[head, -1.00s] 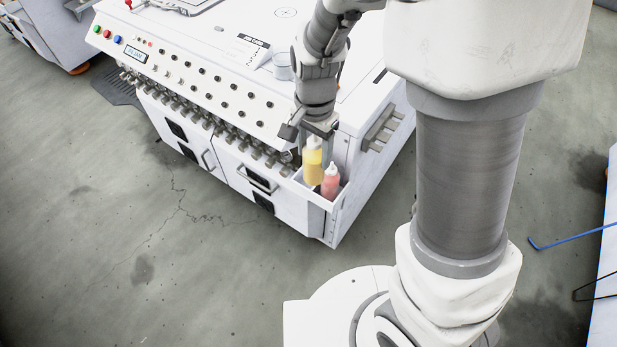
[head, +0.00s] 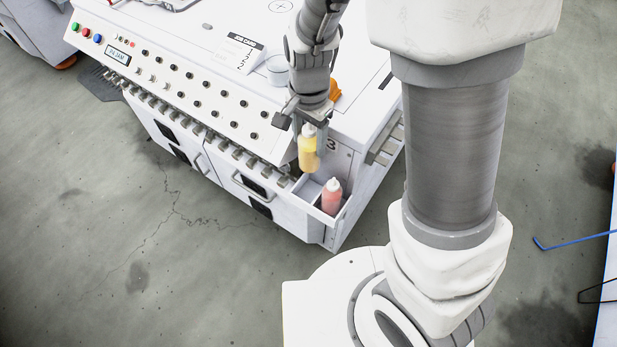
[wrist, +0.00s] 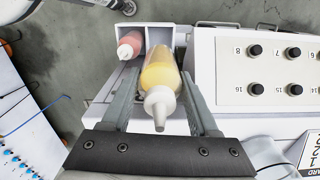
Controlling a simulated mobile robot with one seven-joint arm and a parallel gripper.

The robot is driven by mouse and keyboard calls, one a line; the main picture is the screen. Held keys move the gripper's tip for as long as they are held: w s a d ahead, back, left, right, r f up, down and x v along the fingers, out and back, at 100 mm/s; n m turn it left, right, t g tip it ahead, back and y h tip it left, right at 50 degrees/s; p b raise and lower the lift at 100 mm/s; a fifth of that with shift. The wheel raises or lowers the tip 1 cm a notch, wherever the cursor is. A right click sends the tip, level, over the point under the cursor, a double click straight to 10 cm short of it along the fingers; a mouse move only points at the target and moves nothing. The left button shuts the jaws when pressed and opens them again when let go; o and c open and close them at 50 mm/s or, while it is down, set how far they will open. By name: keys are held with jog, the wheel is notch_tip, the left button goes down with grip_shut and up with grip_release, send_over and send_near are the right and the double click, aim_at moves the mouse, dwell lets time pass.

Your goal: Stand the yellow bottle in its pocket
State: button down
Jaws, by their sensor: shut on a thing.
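The yellow bottle (head: 309,152) with a white nozzle cap is upright in my gripper (head: 312,126), above the small white pocket tray (head: 312,190) on the machine's corner. My gripper is shut on the bottle. In the wrist view the yellow bottle (wrist: 161,76) lies between the two fingers (wrist: 160,100), its nozzle toward the camera. The pocket beside the red bottle looks empty in the head view. The yellow bottle hides part of the tray in the wrist view.
A red bottle (head: 331,194) stands in the tray's right pocket; it also shows in the wrist view (wrist: 130,44). The machine's sloped panel (head: 185,85) with knobs and a row of nozzles lies to the left.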

notch_tip(320, 180, down, 15)
jog(key=b, duration=0.4)
jog(key=shift+f, duration=0.1)
jog(key=shift+f+b, duration=0.15)
jog(key=shift+b, duration=0.2)
jog(key=shift+c, duration=2.2)
grip_release()
